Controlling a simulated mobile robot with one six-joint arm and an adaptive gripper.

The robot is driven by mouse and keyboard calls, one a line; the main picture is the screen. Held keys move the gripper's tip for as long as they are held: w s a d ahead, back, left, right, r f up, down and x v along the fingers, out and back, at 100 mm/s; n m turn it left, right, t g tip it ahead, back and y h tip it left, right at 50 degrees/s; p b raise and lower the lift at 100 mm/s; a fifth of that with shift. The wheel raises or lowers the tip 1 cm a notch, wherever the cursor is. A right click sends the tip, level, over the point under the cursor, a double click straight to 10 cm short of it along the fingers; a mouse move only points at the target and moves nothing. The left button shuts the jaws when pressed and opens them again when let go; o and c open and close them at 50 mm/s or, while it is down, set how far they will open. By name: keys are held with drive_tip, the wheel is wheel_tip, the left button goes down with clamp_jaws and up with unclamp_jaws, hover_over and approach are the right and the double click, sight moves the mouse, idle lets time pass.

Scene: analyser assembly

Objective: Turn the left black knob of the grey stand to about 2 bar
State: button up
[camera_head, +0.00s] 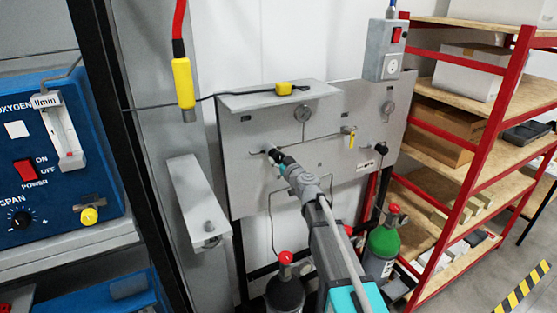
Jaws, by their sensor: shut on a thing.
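The grey stand (240,185) is an upright panel in the middle of the view. My gripper (271,155) reaches up to its left side and is shut on the left black knob, which the fingers mostly hide. A round gauge (303,113) sits above and to the right of my gripper; its needle is too small to read. The right black knob (381,148) shows uncovered at the panel's right, below a second gauge (388,108).
A yellow valve handle (351,139) sits between the gauges. A small yellow item (284,88) lies on the stand's top ledge. Gas cylinders, one green (384,243), stand below. A blue analyser (60,150) is at left, and a red shelf rack (470,150) at right.

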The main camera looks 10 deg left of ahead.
drive_tip(key=m, duration=1.4)
drive_tip(key=shift+m, duration=0.3)
drive_tip(key=m, duration=0.3)
drive_tip(key=shift+m, duration=0.3)
drive_tip(key=m, duration=0.3)
drive_tip(key=shift+m, duration=0.3)
drive_tip(key=m, duration=0.3)
drive_tip(key=shift+m, duration=0.3)
drive_tip(key=shift+r+m, duration=0.1)
drive_tip(key=shift+m, duration=1.9)
drive_tip(key=o, duration=1.1)
